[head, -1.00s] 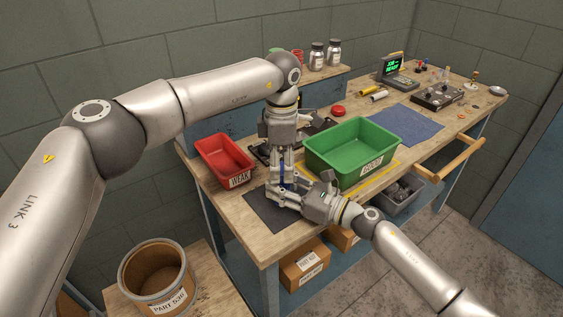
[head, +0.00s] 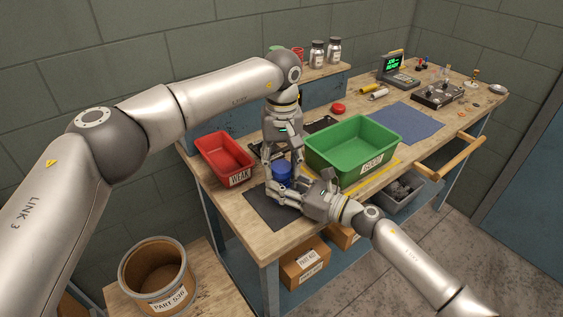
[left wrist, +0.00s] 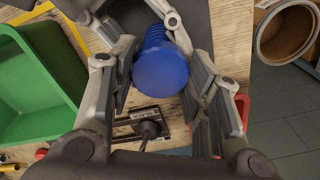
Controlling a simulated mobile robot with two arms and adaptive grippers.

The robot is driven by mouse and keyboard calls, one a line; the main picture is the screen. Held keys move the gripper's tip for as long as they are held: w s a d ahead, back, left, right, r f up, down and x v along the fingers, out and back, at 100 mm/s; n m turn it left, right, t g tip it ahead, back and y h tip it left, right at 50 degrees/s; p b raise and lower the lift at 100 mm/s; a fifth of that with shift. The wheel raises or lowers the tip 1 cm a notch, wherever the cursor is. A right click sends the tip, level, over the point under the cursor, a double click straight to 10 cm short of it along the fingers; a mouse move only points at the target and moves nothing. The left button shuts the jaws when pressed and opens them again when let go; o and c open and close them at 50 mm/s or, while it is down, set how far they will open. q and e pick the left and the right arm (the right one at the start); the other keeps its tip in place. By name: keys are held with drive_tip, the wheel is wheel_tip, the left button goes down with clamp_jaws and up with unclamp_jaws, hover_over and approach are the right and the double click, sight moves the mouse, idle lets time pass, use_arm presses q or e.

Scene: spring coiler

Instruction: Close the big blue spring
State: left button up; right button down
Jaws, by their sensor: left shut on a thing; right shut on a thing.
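The big blue spring (head: 282,174) stands above the dark mat (head: 262,206) near the bench's front left corner. In the left wrist view its round blue top (left wrist: 160,68) faces the camera, with coils (left wrist: 156,36) showing beyond it. My left gripper (head: 283,170) points down from above, its spread fingers shut on the spring from both sides. My right gripper (head: 286,196) comes in low from the right and is shut on the spring's lower part. Its fingertips and the spring's base are mostly hidden.
A red WEAK bin (head: 222,157) stands at left and a green GOOD bin (head: 350,150) close at right. A coiling tool (left wrist: 147,122) lies behind the spring. A blue mat (head: 405,122) is clear farther right. A PART bin (head: 157,276) stands below at front left.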

use_arm(q)
drive_tip(key=m, duration=0.9)
drive_tip(key=shift+m, duration=0.4)
drive_tip(key=o, duration=1)
drive_tip(key=shift+c, duration=0.3)
